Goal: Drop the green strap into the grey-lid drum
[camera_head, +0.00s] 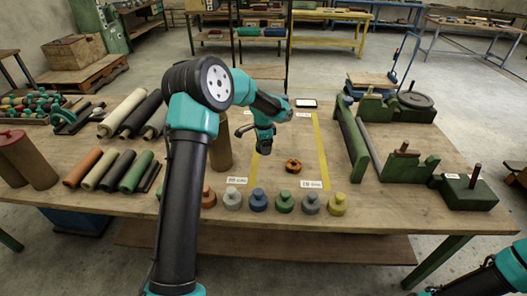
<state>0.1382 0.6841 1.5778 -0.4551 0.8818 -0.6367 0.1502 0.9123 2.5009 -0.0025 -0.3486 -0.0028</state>
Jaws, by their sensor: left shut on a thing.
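My left gripper (264,150) points down above the table, behind and above the row of small drums. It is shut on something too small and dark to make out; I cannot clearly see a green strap. Several small lidded drums stand along the front edge of the table. Two of them look grey: a light grey drum (232,198) and a darker grey drum (311,204). Between them are a blue drum (259,202) and a green drum (284,203). My left arm covers part of the row's left end. My right gripper is not visible; only part of that arm shows at lower right.
An orange ring (293,166) lies on the table (380,208) inside a yellow-marked area. An orange-brown drum (208,197) and a yellow drum (337,205) flank the others. Sheet rolls (134,172) lie at left; green fixtures (468,192) stand at right.

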